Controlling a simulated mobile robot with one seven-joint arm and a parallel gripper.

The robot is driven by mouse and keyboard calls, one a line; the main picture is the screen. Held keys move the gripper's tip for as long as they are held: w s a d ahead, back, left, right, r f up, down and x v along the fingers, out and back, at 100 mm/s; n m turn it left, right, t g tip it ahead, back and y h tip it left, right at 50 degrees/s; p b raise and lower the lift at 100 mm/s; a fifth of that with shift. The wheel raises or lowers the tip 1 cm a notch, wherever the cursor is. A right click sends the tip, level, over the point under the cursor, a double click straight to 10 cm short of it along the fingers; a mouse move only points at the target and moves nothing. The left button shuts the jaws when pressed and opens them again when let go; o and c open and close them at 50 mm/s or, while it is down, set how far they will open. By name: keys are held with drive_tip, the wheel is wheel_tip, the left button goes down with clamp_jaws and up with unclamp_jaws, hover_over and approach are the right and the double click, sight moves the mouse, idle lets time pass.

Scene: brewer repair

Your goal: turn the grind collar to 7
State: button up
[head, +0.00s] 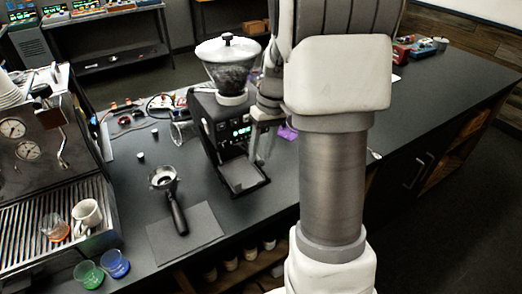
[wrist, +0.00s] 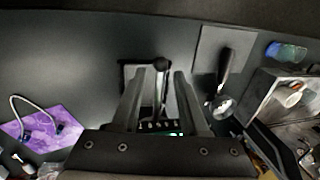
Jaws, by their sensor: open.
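The black grinder (head: 210,128) stands on the dark counter, with a clear hopper (head: 230,76) of dark beans and a white lid on top. A pale collar ring (head: 232,98) sits under the hopper; its numbers are too small to read. A lit display is on the grinder's front. My gripper (head: 261,158) points down at the grinder's front right, below collar height, and appears empty. In the wrist view my gripper (wrist: 158,74) is open, its fingers spread above the grinder's drip tray (wrist: 130,74). The collar cannot be made out in the wrist view.
A portafilter (head: 178,212) lies partly on a grey mat (head: 205,225) left of the grinder. An espresso machine (head: 30,150) with cups stands at far left. A purple cloth (wrist: 55,130) and cables lie on the grinder's other side. My arm hides part of the counter.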

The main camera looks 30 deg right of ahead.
drive_tip(key=shift+f, duration=0.15)
clamp_jaws()
idle(1.4)
